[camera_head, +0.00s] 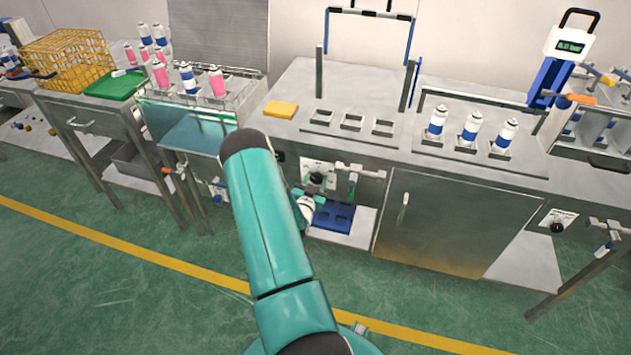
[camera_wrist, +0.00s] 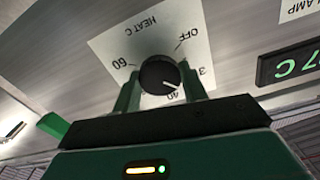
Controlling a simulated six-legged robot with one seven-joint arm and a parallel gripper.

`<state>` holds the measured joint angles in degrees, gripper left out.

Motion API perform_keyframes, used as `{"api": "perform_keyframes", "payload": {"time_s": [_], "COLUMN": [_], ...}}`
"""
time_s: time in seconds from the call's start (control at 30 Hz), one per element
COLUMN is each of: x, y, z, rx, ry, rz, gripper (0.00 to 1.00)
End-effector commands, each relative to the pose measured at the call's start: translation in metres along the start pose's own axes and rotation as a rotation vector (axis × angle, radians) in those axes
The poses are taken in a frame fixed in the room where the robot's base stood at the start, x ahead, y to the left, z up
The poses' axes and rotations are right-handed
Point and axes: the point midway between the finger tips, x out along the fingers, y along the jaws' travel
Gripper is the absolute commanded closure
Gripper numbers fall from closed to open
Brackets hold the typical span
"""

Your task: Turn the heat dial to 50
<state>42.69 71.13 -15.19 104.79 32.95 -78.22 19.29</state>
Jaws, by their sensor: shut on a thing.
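In the wrist view, a round black heat dial (camera_wrist: 159,74) sits on a white plate (camera_wrist: 112,45) marked HEAT C, seen upside down. Its white pointer line points to the lower right, between the 30 side and the 40 mark, closer to 40. The 60 and OFF marks are readable; the 50 mark is not visible. My gripper (camera_wrist: 160,88) has one finger on each side of the dial and is shut on it.
A dark display with green digits ending in 7 C (camera_wrist: 290,62) is right of the dial. In the head view are a bath with bottles (camera_head: 190,130), a steel cabinet (camera_head: 440,225), a yellow sponge (camera_head: 280,109) and a blue tray (camera_head: 335,216). Green floor in front is open.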

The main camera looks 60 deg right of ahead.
Motion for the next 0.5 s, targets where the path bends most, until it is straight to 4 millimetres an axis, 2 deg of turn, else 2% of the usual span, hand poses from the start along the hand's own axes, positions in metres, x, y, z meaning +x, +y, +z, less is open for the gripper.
{"api": "perform_keyframes", "payload": {"time_s": [0.5], "x": [-0.0007], "y": [0.001], "z": [0.0006], "rx": [0.492], "ry": [-0.001], "rz": [0.001], "gripper": [0.8]}}
